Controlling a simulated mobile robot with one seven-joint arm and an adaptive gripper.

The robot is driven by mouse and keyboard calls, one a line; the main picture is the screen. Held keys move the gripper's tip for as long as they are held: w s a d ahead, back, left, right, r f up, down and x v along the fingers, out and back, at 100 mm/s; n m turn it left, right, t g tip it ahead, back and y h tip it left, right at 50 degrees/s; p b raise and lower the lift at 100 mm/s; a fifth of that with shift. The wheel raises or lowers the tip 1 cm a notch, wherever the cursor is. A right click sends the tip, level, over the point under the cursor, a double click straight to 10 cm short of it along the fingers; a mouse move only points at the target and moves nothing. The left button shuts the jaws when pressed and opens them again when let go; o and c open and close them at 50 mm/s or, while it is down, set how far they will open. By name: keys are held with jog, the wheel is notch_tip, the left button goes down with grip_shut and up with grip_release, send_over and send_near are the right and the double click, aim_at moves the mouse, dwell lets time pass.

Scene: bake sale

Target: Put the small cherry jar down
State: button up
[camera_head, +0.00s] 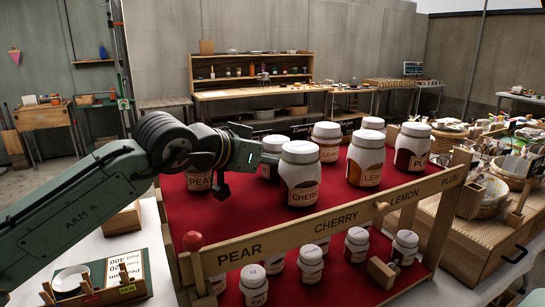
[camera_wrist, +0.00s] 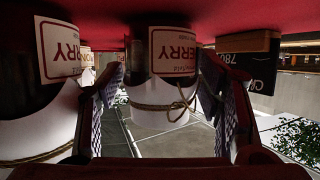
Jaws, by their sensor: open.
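My gripper (camera_head: 262,158) is open over the upper red shelf, beside the large cherry jar (camera_head: 300,178). The wrist view is upside down. There a jar with a white cloth cover, a twine bow and a label ending in "RRY" (camera_wrist: 174,55) stands on the red cloth between my open fingers (camera_wrist: 165,115). Gaps show between it and both fingers. A jar behind my gripper in the head view (camera_head: 268,172) may be the same one; it is partly hidden. A bigger-looking jar (camera_wrist: 50,110), its label also ending in "RRY", stands outside my left-hand finger.
The wooden front rail (camera_head: 290,228) reads PEAR, CHERRY, LEMON, PLUM. A pear jar (camera_head: 198,180) stands left, lemon (camera_head: 365,160) and plum (camera_head: 411,147) jars right. Several small jars (camera_head: 311,264) stand on the lower shelf.

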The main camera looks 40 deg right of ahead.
jog(key=shift+r, duration=0.1)
jog(key=shift+a+r, duration=0.1)
jog(key=shift+r, duration=0.15)
jog(key=p+v, duration=0.4)
jog(key=v, duration=0.5)
jog(key=shift+a+r, duration=0.2)
jog(key=shift+a, duration=0.15)
jog(key=shift+p+v, duration=0.5)
jog(key=shift+v, duration=0.45)
jog(key=shift+f, duration=0.15)
